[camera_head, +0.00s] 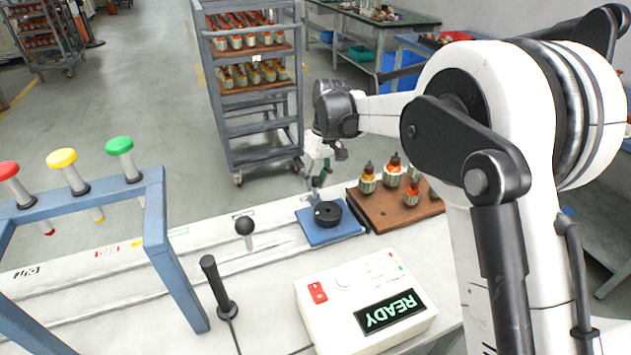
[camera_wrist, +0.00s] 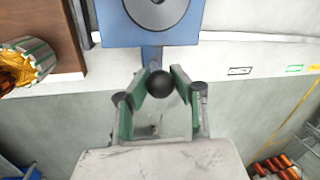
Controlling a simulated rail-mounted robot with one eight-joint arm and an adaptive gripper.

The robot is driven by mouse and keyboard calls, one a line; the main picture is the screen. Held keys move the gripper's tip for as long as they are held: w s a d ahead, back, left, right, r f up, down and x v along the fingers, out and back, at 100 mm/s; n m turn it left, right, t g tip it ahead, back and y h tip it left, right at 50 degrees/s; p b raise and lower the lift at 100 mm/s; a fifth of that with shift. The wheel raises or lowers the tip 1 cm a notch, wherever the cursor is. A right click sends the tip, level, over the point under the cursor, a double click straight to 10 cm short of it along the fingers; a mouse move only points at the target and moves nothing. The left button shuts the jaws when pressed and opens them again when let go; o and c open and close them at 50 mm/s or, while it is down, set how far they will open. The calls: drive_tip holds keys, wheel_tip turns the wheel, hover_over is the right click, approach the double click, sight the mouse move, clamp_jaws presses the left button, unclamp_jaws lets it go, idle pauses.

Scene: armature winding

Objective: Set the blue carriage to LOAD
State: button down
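The blue carriage (camera_head: 349,222) sits on the pale rail bed, bearing a black round fixture (camera_head: 327,213). In the wrist view the carriage (camera_wrist: 113,25) is at the top, with a short blue arm and black ball knob (camera_wrist: 160,84) projecting from its edge. My gripper (camera_head: 318,180) is beyond the carriage in the head view, pointing down. In the wrist view my gripper's green fingers (camera_wrist: 160,80) flank the knob closely and appear shut on it. The carriage stands right of the black-framed label (camera_head: 243,213); its lettering is unreadable.
A brown tray (camera_head: 377,218) with several armatures stands close right of the carriage. A black-knobbed lever (camera_head: 244,226) and a black handle (camera_head: 217,285) stand to the left. The control box (camera_head: 340,310) reads READY. A blue frame (camera_head: 170,250) with coloured knobs spans the rail farther left.

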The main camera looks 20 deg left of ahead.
drive_tip(key=c, duration=1.4)
unclamp_jaws()
drive_tip(key=shift+w+d, duration=0.2)
drive_tip(key=shift+w, duration=0.05)
drive_tip(key=shift+r, duration=0.1)
drive_tip(key=r, duration=0.4)
drive_tip(key=w+r, duration=0.1)
drive_tip(key=r, duration=0.2)
drive_tip(key=w+d+r, duration=0.1)
drive_tip(key=r, duration=0.3)
drive_tip(key=shift+r, duration=0.35)
